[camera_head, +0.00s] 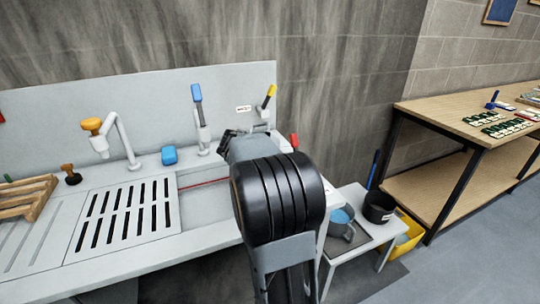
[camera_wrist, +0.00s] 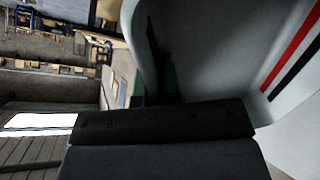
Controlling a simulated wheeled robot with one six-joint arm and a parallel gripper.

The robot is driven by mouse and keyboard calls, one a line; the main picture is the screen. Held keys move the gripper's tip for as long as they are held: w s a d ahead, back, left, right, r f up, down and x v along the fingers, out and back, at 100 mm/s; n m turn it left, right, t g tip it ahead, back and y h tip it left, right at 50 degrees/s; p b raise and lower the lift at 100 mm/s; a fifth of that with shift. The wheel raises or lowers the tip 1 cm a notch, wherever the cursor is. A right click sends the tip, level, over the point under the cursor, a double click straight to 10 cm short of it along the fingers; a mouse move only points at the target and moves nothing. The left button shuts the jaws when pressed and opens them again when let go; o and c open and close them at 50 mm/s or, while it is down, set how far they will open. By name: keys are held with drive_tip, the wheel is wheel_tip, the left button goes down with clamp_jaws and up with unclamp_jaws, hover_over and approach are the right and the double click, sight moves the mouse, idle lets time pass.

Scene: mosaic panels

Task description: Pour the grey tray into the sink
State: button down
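The sink (camera_head: 205,185) is a pale basin in the white counter, right of the slotted drainer. A thin red line shows on its wall, and my arm covers its right part. My gripper (camera_wrist: 165,118) shows as a dark block low in the wrist view. In the head view my arm reaches over the sink and hides most of the gripper. A large pale grey, curved-edged surface (camera_wrist: 285,75) with red and dark stripes fills the right of the wrist view, close to the gripper. I cannot tell whether it is the grey tray or the sink wall, nor whether the gripper holds it.
A small side table (camera_head: 352,252) at right holds a blue-grey jug (camera_head: 340,221) and a black pot (camera_head: 379,207). A yellow bin (camera_head: 408,236) stands beside it. A wooden workbench (camera_head: 430,110) is farther right.

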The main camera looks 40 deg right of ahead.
drive_tip(key=s+d+f+t+y+p, duration=0.1)
drive_tip(key=d+f+y+p, duration=0.3)
drive_tip(key=p, duration=1.3)
drive_tip(key=shift+d+y, duration=1)
drive_tip(key=shift+d, duration=0.05)
drive_tip(key=shift+s+d+p, duration=0.1)
drive_tip(key=shift+p, duration=0.45)
drive_tip(key=d+r+t+y+p, duration=0.1)
drive_tip(key=d+r+y+p, duration=0.2)
drive_tip(key=r+y, duration=0.1)
drive_tip(key=shift+s+d+r+p, duration=0.25)
drive_tip(key=shift+s+r+p, duration=0.1)
drive_tip(key=shift+r, duration=0.25)
drive_tip(key=shift+r, duration=0.2)
